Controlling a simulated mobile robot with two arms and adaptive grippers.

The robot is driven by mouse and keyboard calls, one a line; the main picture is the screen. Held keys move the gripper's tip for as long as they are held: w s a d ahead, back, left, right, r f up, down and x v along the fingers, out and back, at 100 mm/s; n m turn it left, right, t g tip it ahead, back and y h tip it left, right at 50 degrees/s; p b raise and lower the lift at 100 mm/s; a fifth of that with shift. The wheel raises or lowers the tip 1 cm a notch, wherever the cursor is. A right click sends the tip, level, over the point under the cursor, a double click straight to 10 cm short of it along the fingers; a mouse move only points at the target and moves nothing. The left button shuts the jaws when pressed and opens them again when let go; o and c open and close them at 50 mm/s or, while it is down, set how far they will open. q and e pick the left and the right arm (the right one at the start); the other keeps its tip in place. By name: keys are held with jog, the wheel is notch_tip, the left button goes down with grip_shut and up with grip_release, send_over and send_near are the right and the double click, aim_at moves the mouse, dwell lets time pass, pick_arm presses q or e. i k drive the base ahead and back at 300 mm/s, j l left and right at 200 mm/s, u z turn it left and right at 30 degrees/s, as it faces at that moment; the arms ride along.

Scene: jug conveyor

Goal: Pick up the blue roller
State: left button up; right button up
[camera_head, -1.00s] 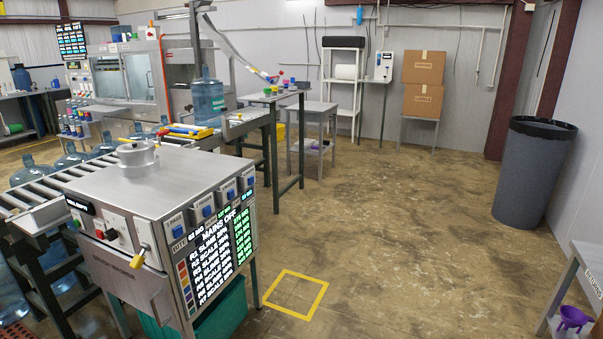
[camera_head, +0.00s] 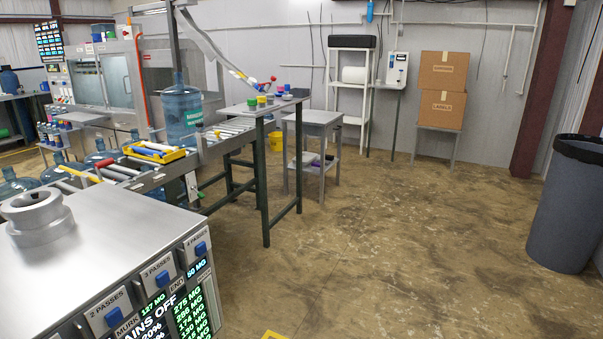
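A small blue bar (camera_head: 147,152) lies with pale bars in a yellow tray (camera_head: 174,157) on the conveyor, left of the middle of the head view. It may be the blue roller, but it is too small to tell for sure. A large blue water jug (camera_head: 181,116) stands upright just behind the tray. A red-ended stick (camera_head: 103,163) and a yellow stick (camera_head: 78,174) lie on the conveyor in front of the tray. Neither of my grippers is in view.
A steel control cabinet (camera_head: 130,235) with a round metal fitting (camera_head: 38,215) fills the lower left. Several jugs line the conveyor's far side. A grey side table (camera_head: 314,117) stands beyond. Open floor (camera_head: 390,240) lies right of the conveyor, with a grey bin (camera_head: 568,205) at far right.

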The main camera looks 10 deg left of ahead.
aim_at(137, 149)
jog(key=i+z, duration=0.15)
jog(key=i, duration=1.6)
jog(key=i+j+u, duration=0.1)
jog(key=i+u, duration=0.85)
jog(key=u, duration=0.2)
jog(key=i+l+u, duration=0.2)
jog(key=u, duration=0.15)
jog(key=i+u, duration=0.3)
jog(key=i+l+u, duration=0.25)
